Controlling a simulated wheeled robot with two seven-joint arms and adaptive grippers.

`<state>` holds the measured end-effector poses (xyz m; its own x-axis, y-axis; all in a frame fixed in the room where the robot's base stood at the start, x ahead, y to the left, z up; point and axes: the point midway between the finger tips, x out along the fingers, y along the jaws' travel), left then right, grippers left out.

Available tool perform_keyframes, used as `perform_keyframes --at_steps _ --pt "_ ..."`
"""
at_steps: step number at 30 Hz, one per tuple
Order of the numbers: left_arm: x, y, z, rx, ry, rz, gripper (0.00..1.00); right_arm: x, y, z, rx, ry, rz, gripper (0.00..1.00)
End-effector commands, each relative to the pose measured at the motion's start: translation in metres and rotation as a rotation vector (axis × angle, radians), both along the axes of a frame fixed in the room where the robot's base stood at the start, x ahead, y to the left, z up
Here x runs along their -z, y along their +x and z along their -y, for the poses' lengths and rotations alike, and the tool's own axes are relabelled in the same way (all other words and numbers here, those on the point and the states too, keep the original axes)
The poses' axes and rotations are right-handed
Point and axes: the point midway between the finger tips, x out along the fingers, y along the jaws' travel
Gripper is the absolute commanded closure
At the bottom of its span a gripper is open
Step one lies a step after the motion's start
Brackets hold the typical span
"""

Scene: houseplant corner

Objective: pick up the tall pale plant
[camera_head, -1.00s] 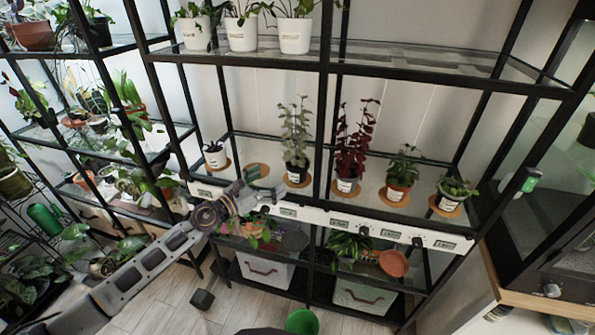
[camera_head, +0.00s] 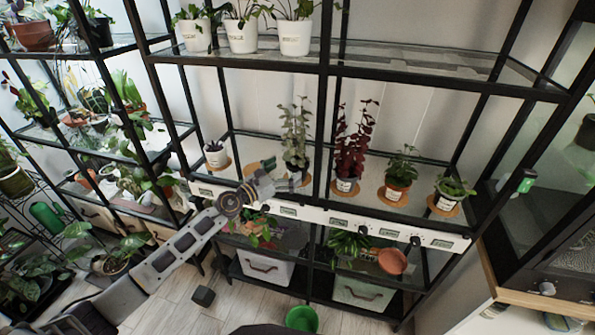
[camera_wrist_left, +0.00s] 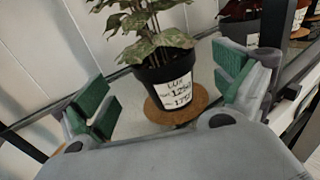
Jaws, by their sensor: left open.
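The tall pale plant (camera_head: 295,133) stands upright on the middle shelf in a dark pot with a white label. The left wrist view shows its black pot (camera_wrist_left: 167,82) on a round cork mat (camera_wrist_left: 160,112), between my finger pads but farther out. My left gripper (camera_head: 285,181) is open in front of the plant, and its fingers cover part of the pot in the head view. The left wrist view shows the green-padded fingers (camera_wrist_left: 167,92) wide apart, with no contact visible. My right gripper is not in view.
To the right stands a dark red plant (camera_head: 352,150), then two smaller green plants. A small potted plant (camera_head: 215,154) is at the left. A black shelf post (camera_head: 322,120) rises just right of the pale plant. A white label rail (camera_head: 340,217) runs along the shelf front.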

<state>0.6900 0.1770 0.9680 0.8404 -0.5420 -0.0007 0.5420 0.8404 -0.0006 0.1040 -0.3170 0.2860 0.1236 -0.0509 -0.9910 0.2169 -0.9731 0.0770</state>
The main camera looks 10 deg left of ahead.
Motion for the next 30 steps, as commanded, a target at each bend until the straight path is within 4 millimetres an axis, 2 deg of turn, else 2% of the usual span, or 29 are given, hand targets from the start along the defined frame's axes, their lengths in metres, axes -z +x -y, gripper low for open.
perform_keyframes --at_steps 14,30 --pt "0.000 0.004 0.003 0.000 0.000 0.001 0.03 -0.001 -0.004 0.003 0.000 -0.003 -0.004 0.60" --pt "0.002 0.038 0.030 -0.001 0.000 0.001 0.03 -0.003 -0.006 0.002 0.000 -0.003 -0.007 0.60"
